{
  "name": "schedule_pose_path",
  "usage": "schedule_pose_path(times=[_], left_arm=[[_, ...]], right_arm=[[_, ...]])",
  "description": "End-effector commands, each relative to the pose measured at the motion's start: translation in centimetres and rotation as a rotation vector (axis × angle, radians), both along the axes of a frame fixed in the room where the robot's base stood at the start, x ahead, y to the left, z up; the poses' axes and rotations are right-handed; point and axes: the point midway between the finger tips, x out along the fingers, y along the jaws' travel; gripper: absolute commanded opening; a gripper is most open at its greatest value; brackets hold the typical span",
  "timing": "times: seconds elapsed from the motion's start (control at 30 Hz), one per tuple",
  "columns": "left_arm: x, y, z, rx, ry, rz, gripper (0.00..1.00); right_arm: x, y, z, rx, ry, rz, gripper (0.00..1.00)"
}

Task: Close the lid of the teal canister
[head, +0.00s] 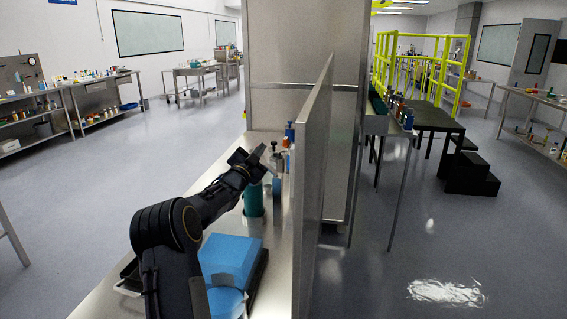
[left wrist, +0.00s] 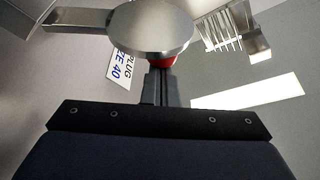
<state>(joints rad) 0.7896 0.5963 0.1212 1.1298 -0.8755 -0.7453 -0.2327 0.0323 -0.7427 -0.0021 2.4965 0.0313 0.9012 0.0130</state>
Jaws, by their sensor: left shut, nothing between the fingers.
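The teal canister (head: 253,204) stands upright on the metal bench, partly hidden behind my left arm in the head view. My left gripper (head: 261,151) is above and just beyond its top, with the fingers shut and empty. In the left wrist view the shut fingers (left wrist: 161,88) point at a round metal disc (left wrist: 150,28) with a flat bar on its left. The disc may be the lid; a small red part (left wrist: 163,62) shows under it. I cannot tell whether the fingers touch it. My right gripper is not in view.
A blue box (head: 229,256) lies on the bench nearer to me. A tall metal panel (head: 311,190) runs along the bench's right side. Small bottles (head: 289,132) stand at the far end. A printed label (left wrist: 122,65) shows in the left wrist view.

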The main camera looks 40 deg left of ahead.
Motion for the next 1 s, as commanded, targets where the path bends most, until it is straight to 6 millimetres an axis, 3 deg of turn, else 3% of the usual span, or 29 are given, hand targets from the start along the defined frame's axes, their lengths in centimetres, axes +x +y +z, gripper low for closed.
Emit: schedule_pose_path(times=[0.03, 0.1, 0.4, 1.0], left_arm=[[-0.3, 0.4, -1.0, -0.039, -0.023, 0.002, 0.0], [-0.5, 1.0, -1.4, -0.096, -0.055, 0.002, 0.0], [-1.5, 2.8, -2.8, -0.286, -0.159, 0.002, 0.0], [-2.1, 3.9, -4.2, -0.283, -0.156, 0.0, 0.0]], right_arm=[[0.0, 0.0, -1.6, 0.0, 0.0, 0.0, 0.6], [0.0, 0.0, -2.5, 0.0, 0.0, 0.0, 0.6], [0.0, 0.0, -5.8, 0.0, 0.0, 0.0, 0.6], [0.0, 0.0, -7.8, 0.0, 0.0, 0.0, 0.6]])
